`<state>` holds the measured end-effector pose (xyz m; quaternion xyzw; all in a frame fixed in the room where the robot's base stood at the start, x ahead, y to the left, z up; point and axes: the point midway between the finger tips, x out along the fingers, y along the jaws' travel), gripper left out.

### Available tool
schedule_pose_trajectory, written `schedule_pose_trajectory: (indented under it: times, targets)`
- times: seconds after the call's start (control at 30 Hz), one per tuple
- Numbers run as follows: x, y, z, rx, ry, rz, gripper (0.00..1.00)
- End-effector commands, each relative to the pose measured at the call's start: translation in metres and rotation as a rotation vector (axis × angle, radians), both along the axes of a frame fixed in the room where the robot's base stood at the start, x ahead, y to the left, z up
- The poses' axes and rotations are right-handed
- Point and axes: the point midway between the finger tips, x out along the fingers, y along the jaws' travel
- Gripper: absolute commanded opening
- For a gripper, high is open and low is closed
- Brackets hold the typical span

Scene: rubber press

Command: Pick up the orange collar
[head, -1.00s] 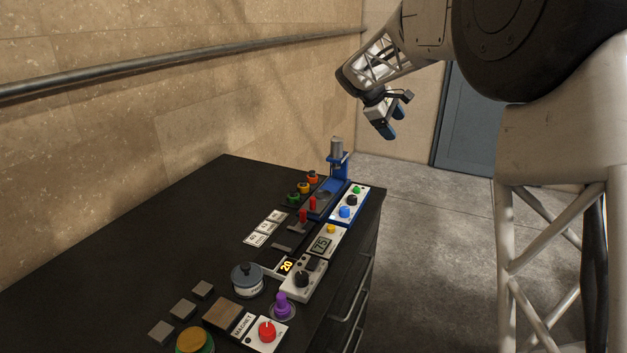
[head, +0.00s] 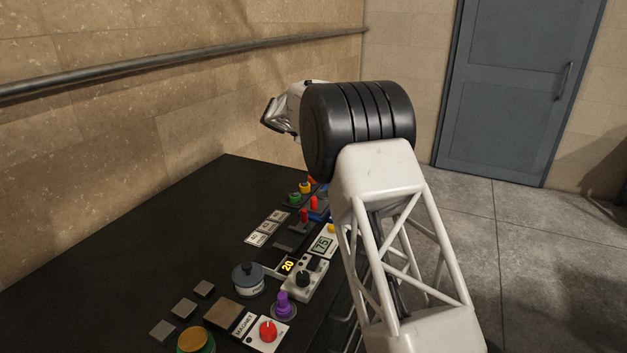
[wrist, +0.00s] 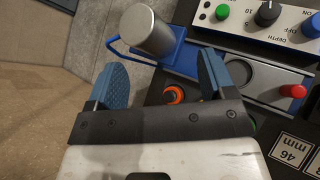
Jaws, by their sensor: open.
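The orange collar (wrist: 174,95) shows in the wrist view as a small ring with a dark centre, between my fingers in the picture and closer to the right one. Its lower edge is partly cut off by the gripper body. In the head view only a sliver of orange (head: 311,180) shows beside my arm. My gripper (wrist: 163,62) is open, with two blue ridged fingers apart and nothing between them. The collar appears to lie below the fingertips; the exact gap cannot be told. In the head view my arm hides the gripper.
A blue press with a metal cylinder (wrist: 148,32) stands close beyond the fingers. Yellow (head: 305,188) and green (head: 295,197) collars sit near the orange one. A control panel (wrist: 262,18) and red knob (wrist: 292,91) lie to the right. The left table area is clear.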

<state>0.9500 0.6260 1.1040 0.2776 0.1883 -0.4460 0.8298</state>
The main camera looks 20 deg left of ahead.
Motion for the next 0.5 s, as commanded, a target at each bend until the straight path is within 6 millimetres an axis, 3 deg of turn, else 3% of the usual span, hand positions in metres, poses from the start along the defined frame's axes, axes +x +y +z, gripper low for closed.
schedule_pose_trajectory:
  times: [0.2,0.5]
  targets:
    - [0.000,0.051,-0.049,-0.136,0.044,0.067,0.76]
    - [-0.006,0.100,-0.105,-0.306,0.101,0.132,0.76]
